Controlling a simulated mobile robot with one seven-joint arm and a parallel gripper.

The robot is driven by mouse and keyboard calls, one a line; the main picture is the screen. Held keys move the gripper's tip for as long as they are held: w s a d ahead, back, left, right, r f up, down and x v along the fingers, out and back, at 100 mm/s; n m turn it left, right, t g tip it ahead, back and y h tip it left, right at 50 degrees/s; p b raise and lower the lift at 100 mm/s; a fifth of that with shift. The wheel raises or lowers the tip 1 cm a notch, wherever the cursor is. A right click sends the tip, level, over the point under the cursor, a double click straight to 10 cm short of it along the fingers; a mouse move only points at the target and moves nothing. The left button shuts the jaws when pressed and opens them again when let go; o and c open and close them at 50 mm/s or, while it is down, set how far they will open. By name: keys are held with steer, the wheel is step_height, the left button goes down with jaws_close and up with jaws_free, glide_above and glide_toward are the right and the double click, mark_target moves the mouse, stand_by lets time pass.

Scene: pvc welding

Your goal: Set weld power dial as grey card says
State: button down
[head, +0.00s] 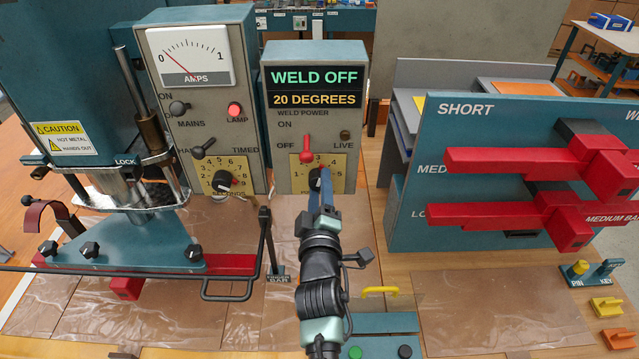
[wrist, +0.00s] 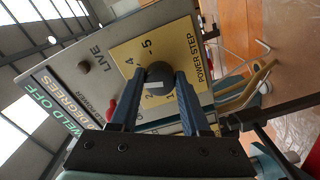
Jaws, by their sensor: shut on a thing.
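The weld power dial is a black round knob with a white mark, on a yellow POWER STEP plate numbered up to 5. In the wrist view the dial (wrist: 158,84) sits between the two blue fingers of my gripper (wrist: 163,80), which is shut on it. The white mark faces the numbered side; which number it points to I cannot tell exactly. In the head view my gripper (head: 324,188) covers most of the dial and the lower part of its plate (head: 340,164). I make out no grey card in either view.
The weld box display (head: 315,87) reads WELD OFF and 20 DEGREES. A red lever (head: 307,148) stands above the dial, near OFF. A meter box (head: 192,60) and teal press (head: 70,100) stand left. A teal rack with red bars (head: 540,165) stands right.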

steer(key=shift+n+p, duration=0.4)
steer(key=shift+n, duration=1.2)
steer(key=shift+c, duration=1.9)
jaws_free()
steer(key=s+p, duration=0.8)
steer(key=s, duration=0.5)
